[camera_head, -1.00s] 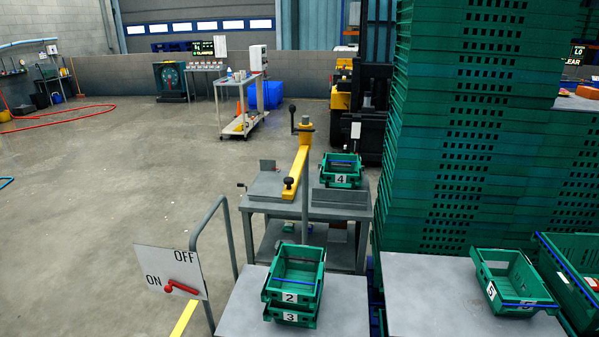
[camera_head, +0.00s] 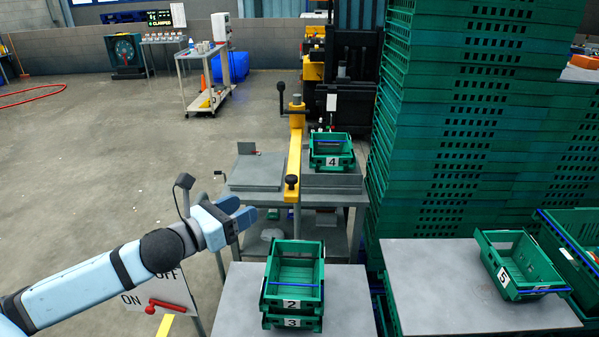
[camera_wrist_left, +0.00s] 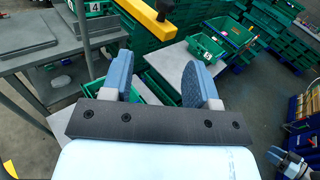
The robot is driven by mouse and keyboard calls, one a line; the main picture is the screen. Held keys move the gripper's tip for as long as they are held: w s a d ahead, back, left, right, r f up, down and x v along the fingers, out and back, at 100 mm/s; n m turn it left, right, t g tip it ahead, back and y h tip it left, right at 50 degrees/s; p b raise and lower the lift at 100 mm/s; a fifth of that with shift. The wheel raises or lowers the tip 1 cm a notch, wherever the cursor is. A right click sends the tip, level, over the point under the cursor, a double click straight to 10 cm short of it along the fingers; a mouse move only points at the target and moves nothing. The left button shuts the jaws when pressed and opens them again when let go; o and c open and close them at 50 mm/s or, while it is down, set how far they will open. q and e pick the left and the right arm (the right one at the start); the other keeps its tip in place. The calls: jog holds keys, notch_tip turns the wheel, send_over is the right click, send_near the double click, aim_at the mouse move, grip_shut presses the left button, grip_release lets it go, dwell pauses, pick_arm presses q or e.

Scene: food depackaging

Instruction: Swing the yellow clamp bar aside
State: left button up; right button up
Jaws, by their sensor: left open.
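The yellow clamp bar (camera_head: 294,153) runs from its post at the back of the grey work table toward me, with a black knob (camera_head: 291,182) on its near end. It lies between a grey block on the left and the crate marked 4 on the right. In the left wrist view the bar (camera_wrist_left: 140,14) and its black knob (camera_wrist_left: 164,8) show at the top, beyond my fingertips. My left gripper (camera_head: 243,211) is open and empty, in front of the table and left of the knob, apart from it. It also shows in the left wrist view (camera_wrist_left: 157,75).
Green crate 4 (camera_head: 331,146) stands right of the bar. Stacked crates 2 and 3 (camera_head: 295,265) stand on the near table (camera_head: 345,296). A tall green crate stack (camera_head: 450,120) blocks the right. An ON/OFF panel (camera_head: 170,290) is partly behind my left arm.

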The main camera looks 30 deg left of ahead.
aim_at(287, 180)
pick_arm(q)
jog(key=shift+m, duration=0.7)
jog(key=p+x, duration=0.1)
jog(key=x, duration=0.3)
jog(key=r+p+x, duration=0.1)
jog(key=x, duration=0.3)
jog(key=p+x, duration=0.1)
jog(key=x, duration=0.3)
jog(key=shift+w+d+r, duration=0.25)
jog(key=shift+w+r, duration=0.1)
jog(key=shift+w+d+f+p, duration=0.1)
jog(key=shift+w+p, duration=0.1)
jog(key=shift+w, duration=0.15)
jog(key=shift+w+d+p, duration=0.1)
jog(key=shift+w+p, duration=0.05)
jog(key=shift+w, duration=0.2)
grip_shut()
